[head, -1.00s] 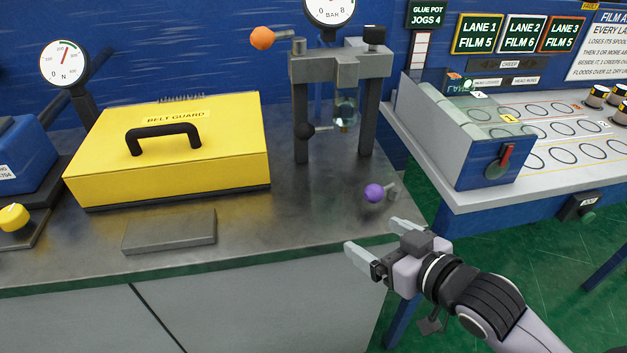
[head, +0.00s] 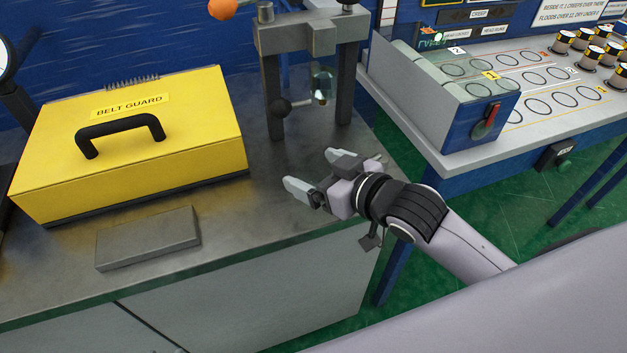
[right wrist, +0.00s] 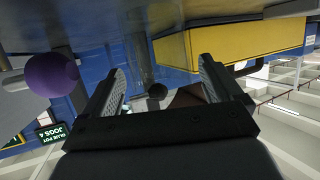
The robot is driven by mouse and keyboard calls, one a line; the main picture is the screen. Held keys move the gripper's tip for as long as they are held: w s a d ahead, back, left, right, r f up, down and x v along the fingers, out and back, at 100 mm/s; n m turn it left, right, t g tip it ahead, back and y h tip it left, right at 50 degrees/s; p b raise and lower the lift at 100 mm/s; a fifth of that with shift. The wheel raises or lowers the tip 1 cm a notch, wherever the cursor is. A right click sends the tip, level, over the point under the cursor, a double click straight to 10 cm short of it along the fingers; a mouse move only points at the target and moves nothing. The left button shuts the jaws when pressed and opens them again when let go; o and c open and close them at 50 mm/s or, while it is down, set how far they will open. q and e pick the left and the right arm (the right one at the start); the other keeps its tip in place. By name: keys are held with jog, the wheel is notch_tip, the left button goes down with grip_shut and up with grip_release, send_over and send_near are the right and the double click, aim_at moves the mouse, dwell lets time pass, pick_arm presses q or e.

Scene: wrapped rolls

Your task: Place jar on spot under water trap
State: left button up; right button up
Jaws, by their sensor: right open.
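The water trap is a small clear bowl (head: 321,86) hanging under the grey block of a two-legged stand (head: 312,38). The bench below it is bare as far as I see. I make out no separate jar in either view. My right gripper (head: 312,171) is open and empty, low over the bench's right front part, in front of the stand. In the right wrist view its two fingers (right wrist: 161,76) stand apart with nothing between them. A purple ball (right wrist: 52,73) is left of the fingers there; in the head view my gripper hides it. My left gripper is not in view.
A yellow belt guard box (head: 190,130) with a black handle stands left of the stand. A flat grey block (head: 148,238) lies near the bench's front edge. A lane table (head: 530,115) is at the right.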

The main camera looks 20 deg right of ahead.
jog(key=shift+x, duration=1.4)
jog(key=c, duration=1.2)
